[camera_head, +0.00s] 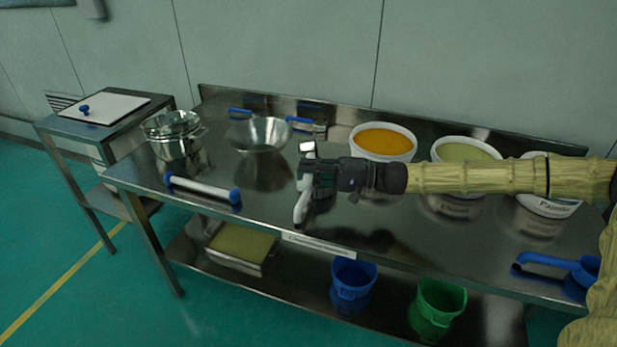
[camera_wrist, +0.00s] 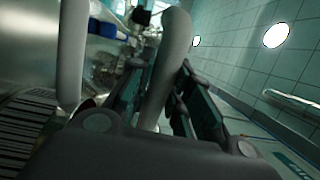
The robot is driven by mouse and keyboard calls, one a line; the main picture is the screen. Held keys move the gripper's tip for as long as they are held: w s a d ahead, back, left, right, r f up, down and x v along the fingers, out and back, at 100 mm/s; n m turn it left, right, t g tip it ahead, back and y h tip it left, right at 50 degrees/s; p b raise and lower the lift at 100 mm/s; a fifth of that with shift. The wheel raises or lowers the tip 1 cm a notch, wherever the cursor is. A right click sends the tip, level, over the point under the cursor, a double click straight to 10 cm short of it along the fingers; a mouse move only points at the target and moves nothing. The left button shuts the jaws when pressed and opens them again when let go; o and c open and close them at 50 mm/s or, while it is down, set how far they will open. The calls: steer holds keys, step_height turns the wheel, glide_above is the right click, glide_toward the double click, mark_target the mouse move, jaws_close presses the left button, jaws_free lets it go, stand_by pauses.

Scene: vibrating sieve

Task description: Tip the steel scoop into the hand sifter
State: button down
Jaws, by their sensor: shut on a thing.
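My gripper (camera_head: 308,181) is above the front middle of the steel table, right of the steel bowl and well away from the pot. It is shut on what seems to be the steel scoop. The scoop is mostly hidden by the gripper, so its tilt and contents cannot be told. Pale grey curved parts show at the gripper in the wrist view. What seems to be the hand sifter (camera_head: 171,122), a shiny round steel piece, sits on top of a steel pot (camera_head: 180,150) at the table's left end.
A steel bowl (camera_head: 259,133) stands between pot and gripper. A white roller with blue ends (camera_head: 203,190) lies at the front edge. Tubs of orange (camera_head: 385,140) and pale yellow (camera_head: 465,152) powder stand behind my arm. A blue scoop (camera_head: 567,266) lies at right.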

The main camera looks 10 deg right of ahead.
steer(key=shift+f+b, duration=0.25)
steer(key=shift+b, duration=0.85)
steer(key=shift+d+r+y+b, duration=0.15)
steer(key=shift+y+b, duration=0.35)
steer(key=shift+b, duration=0.3)
steer(key=shift+a+f+b, duration=0.25)
steer(key=shift+b, duration=1.9)
steer(key=b, duration=0.2)
steer(key=shift+s+b, duration=0.1)
steer(key=shift+b, duration=0.3)
steer(key=shift+d+r+b, duration=0.2)
steer(key=shift+r+b, duration=0.05)
steer(key=shift+b, duration=0.8)
steer(key=shift+r+p, duration=0.15)
steer(key=shift+p, duration=0.2)
steer(key=shift+r+p, duration=0.1)
steer(key=shift+p, duration=0.3)
steer(key=shift+a+r+h+p, duration=0.1)
steer(key=shift+h+p, duration=0.2)
steer(key=shift+p, duration=0.45)
steer(key=shift+p, duration=0.4)
